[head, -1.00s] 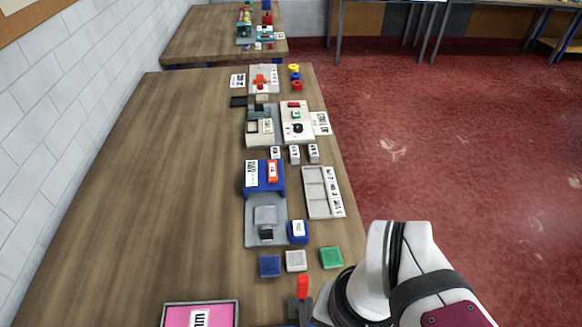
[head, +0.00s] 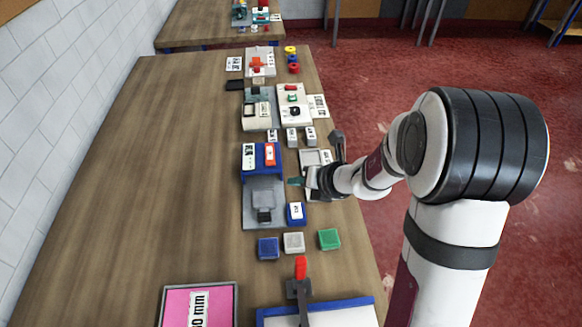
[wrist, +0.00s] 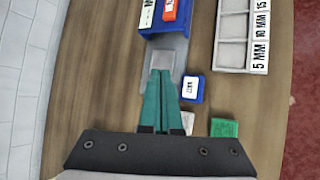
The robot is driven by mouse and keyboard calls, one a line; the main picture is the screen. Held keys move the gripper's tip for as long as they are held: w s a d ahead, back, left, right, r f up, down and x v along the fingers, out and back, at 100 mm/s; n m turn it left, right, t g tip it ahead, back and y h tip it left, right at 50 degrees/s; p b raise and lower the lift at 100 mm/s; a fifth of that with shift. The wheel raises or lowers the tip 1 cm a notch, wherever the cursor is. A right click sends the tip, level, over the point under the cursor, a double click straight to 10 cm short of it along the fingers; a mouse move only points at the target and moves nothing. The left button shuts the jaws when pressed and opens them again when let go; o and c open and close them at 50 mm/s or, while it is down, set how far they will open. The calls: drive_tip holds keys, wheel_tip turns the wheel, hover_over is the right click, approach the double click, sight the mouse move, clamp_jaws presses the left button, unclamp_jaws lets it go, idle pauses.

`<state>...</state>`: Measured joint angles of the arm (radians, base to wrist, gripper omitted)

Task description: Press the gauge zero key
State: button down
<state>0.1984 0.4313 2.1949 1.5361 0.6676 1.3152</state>
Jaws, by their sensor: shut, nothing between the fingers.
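My gripper (head: 296,182) is over the right side of the grey gauge-like stand in the head view. Its teal fingers (wrist: 160,80) are shut and empty in the wrist view, their tips pointing at a grey square block (wrist: 162,60) on the stand's plate (wrist: 180,50). The stand's blue head (head: 248,174) carries a white label (head: 249,156) and an orange-red labelled piece (head: 270,154). A blue block with a white label (head: 296,213) stands beside the plate; it also shows in the wrist view (wrist: 192,88). Its lettering is too small to read, so I cannot tell which part is the zero key.
Blue (head: 268,248), white (head: 293,243) and green (head: 329,239) blocks lie nearer. A red-handled clamp (head: 300,268) and a pink panel (head: 180,305) are at the front. A labelled grey tray (wrist: 232,55) lies to the right. The table's left side is clear.

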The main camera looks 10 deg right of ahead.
sight(299, 213)
drive_tip(key=shift+w+d+f+m, duration=0.2)
drive_tip(key=shift+d+f+m, duration=0.1)
drive_tip(key=shift+m, duration=0.2)
drive_tip(key=shift+f, duration=4.4)
drive_tip(key=shift+f, duration=0.4)
drive_tip(key=shift+f, duration=0.4)
drive_tip(key=shift+r, duration=0.85)
